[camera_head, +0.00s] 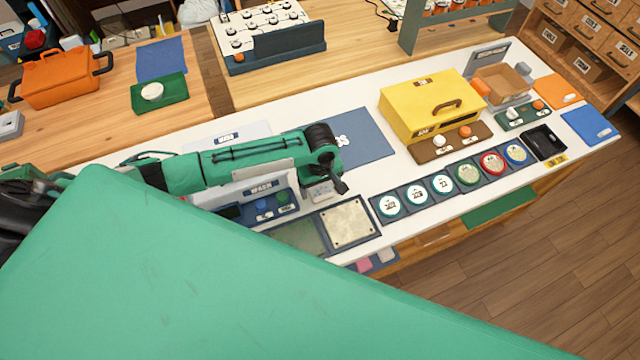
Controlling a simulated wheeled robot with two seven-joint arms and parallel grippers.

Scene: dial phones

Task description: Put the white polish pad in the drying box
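My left gripper (328,186) is at the end of the green arm from the left, over the white counter beside the wash station (262,190). Its fingers point down and are partly hidden, so I cannot tell whether they are open. A small pale shape shows by the fingers; I cannot tell whether it is held. I cannot clearly identify the white polish pad. A yellow box (425,100) with a brown handle stands to the right, apart from the gripper; its labels are too small to confirm it as the drying box. My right gripper is out of view.
A cream square plate (348,224) lies just below the gripper. A row of round dials (444,184) runs along the counter's front. A large green part of mine hides the lower left.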

